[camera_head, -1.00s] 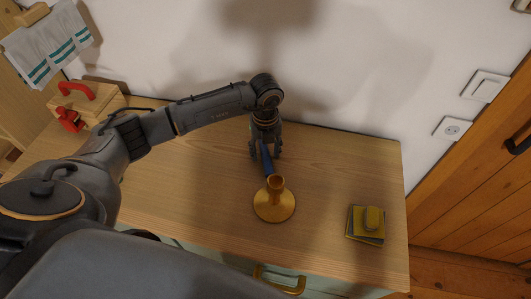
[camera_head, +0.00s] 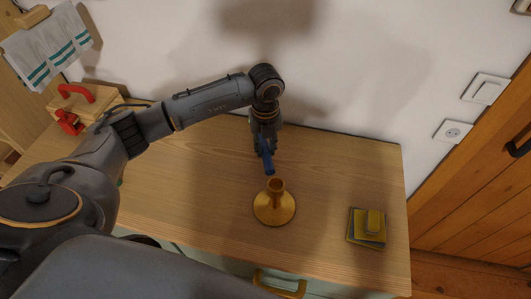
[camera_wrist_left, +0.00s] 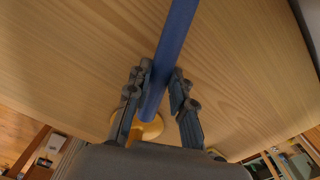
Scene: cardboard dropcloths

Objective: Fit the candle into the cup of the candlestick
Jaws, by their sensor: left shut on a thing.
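The blue candle (camera_head: 268,163) is held in my left gripper (camera_head: 265,144), which is shut on it. The lower end of the candle is just behind and above the cup of the brass candlestick (camera_head: 274,208) in the head view. It appears apart from the cup. The candlestick stands upright on the wooden top. In the left wrist view the candle (camera_wrist_left: 172,50) runs between the two fingers of the left gripper (camera_wrist_left: 160,88). Part of the candlestick's round base (camera_wrist_left: 152,131) shows behind it, and its cup is hidden there. My right gripper is out of view.
A wooden box with a red handle (camera_head: 77,95) is at the back left. The wall (camera_head: 400,50) is close behind. The surface around the candlestick is clear.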

